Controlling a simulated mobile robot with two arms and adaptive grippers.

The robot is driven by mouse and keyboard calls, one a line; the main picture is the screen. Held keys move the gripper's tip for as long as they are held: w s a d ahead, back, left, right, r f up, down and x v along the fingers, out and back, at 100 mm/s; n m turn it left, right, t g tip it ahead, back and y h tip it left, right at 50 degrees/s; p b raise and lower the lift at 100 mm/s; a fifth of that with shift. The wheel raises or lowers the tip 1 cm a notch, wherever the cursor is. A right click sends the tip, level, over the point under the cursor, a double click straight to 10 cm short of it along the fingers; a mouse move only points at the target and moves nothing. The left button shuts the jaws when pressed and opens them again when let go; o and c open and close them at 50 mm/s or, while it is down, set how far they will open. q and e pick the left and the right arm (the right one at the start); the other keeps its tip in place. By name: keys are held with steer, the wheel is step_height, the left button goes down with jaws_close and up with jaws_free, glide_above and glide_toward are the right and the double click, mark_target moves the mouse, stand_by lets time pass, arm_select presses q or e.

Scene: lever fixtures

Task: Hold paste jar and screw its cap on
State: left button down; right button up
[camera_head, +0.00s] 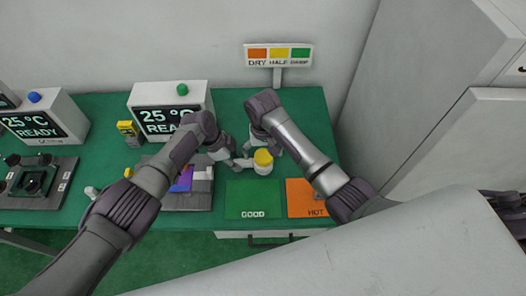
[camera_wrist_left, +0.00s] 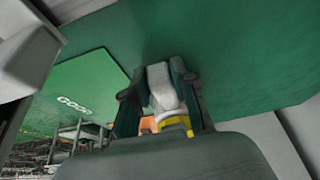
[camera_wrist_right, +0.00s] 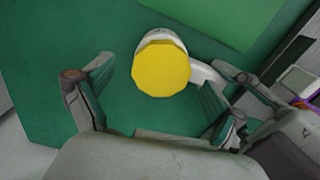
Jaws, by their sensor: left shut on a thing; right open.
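The white paste jar (camera_head: 263,169) stands over the green table top with its yellow cap (camera_head: 264,157) on top. I cannot tell how tightly the cap sits. My left gripper (camera_head: 241,160) is shut on the white handle at the jar's side. In the left wrist view the handle (camera_wrist_left: 163,88) is between the fingers, with the yellow cap (camera_wrist_left: 175,124) beyond it. In the right wrist view my right gripper (camera_wrist_right: 155,82) is open, its fingers on either side of the cap (camera_wrist_right: 161,69) and apart from it. The jar's rim (camera_wrist_right: 155,36) shows beside the cap.
A green GOOD mat (camera_head: 252,198) and an orange HOT mat (camera_head: 305,198) lie in front of the jar. A READY display box (camera_head: 168,110) and a grey fixture (camera_head: 190,199) stand to the left. A DRY/HALF sign (camera_head: 278,55) stands behind. A grey cabinet (camera_head: 430,80) is on the right.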

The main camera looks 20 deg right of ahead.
mark_target(262, 156)
steer(key=shift+r, duration=0.15)
steer(key=shift+r, duration=1.35)
steer(key=n, duration=1.1)
steer(key=shift+a+n, duration=0.15)
steer(key=shift+n, duration=0.25)
steer(key=n, duration=0.5)
steer(key=shift+s, duration=0.15)
steer(key=n, duration=0.6)
steer(key=shift+s+a, duration=0.15)
steer(key=shift+f, duration=0.1)
